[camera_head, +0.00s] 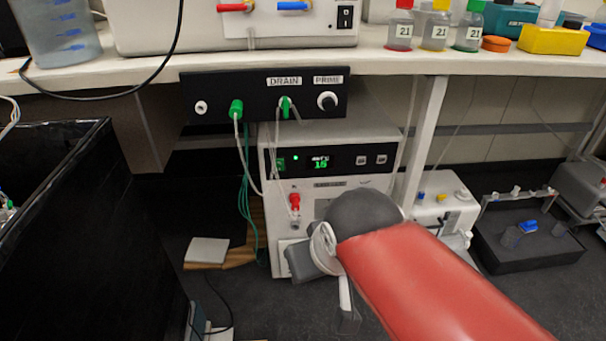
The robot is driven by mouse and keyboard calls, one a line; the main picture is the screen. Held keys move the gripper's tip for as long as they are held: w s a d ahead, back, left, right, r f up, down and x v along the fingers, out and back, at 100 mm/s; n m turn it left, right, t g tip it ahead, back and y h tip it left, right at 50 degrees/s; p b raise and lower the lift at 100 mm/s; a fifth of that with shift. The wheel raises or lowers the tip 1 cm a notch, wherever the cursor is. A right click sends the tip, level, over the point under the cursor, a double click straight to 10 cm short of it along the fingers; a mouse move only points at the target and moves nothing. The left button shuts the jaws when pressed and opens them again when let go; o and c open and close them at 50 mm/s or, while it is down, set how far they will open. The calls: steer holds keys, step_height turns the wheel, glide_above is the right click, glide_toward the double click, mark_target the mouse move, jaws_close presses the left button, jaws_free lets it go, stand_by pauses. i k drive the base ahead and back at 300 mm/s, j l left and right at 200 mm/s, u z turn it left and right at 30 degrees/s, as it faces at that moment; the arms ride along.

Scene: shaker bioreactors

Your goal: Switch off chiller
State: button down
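The chiller (275,205) looks to be the white box under the bench, with a black front panel. Its green display (320,162) is lit and seems to read 15, with a small green light beside it. A small green-lit part (281,164), perhaps a switch, is at the panel's left end. A red fitting (295,201) is below the panel. My red arm reaches in from the lower right, and my gripper (320,266) is in front of the chiller's lower right part, below the panel. The fingers are largely hidden by the wrist, so their opening is unclear.
A black DRAIN/PRIME panel (225,85) hangs under the bench shelf (380,62) above the chiller. Tubes (243,180) run down the chiller's left side. A black-walled box (75,230) stands at left. A small white device (440,208) and dark tray (530,250) are at right.

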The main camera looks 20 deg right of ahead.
mark_target(279, 162)
steer(key=l+z, duration=0.15)
steer(key=l, duration=0.3)
steer(key=i+l+z, duration=0.1)
steer(key=l, duration=0.35)
steer(key=l+z, duration=0.15)
steer(key=l, duration=0.3)
steer(key=i, duration=0.05)
